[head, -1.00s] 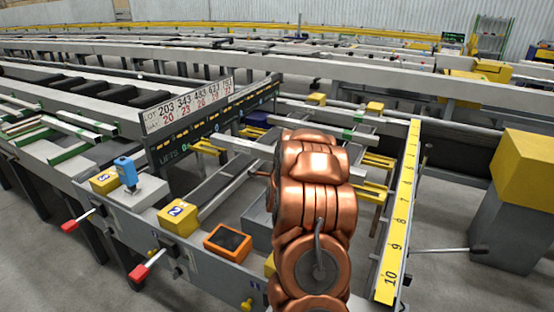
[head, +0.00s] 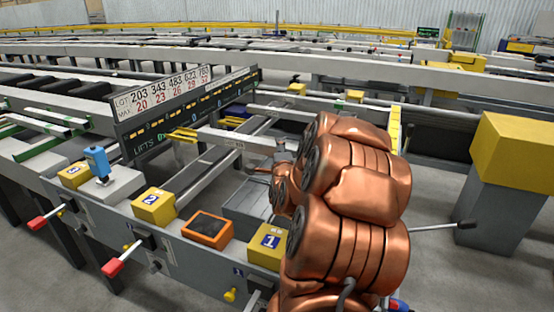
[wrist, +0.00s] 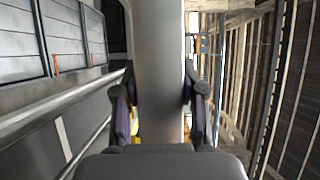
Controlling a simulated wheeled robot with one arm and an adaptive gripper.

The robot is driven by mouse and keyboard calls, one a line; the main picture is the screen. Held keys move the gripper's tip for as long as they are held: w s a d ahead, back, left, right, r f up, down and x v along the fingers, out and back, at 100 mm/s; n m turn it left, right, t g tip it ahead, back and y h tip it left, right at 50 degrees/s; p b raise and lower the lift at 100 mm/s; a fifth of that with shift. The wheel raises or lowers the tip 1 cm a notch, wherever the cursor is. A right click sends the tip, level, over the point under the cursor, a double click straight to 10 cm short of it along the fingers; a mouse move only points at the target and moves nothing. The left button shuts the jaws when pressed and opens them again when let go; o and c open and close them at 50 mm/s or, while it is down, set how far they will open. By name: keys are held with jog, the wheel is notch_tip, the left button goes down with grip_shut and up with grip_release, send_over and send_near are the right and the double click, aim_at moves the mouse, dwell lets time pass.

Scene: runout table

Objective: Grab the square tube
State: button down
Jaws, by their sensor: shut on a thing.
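A pale grey square tube (head: 235,140) runs from below the lot board toward my gripper in the head view. In the wrist view the tube (wrist: 158,50) passes lengthwise up the middle of the picture. My gripper (wrist: 158,103) has a dark finger against each side of it and is shut on it. In the head view my gripper (head: 282,157) is small and dark at the tube's right end, partly hidden by my copper arm. I cannot tell whether the tube is clear of the supports under it.
A lot board (head: 185,103) stands close behind the tube. Yellow blocks, such as block 2 (head: 154,205) and block 1 (head: 268,244), and an orange-framed box (head: 207,229) line the front rail. A yellow-topped grey post (head: 500,195) stands at the right.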

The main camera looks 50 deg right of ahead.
jog(key=b, duration=0.1)
jog(key=s+b, duration=0.1)
jog(key=b, duration=0.1)
jog(key=shift+a+f, duration=0.15)
jog(key=shift+s+a+r+b, duration=0.2)
jog(key=shift+s+b, duration=0.1)
jog(key=shift+b, duration=0.6)
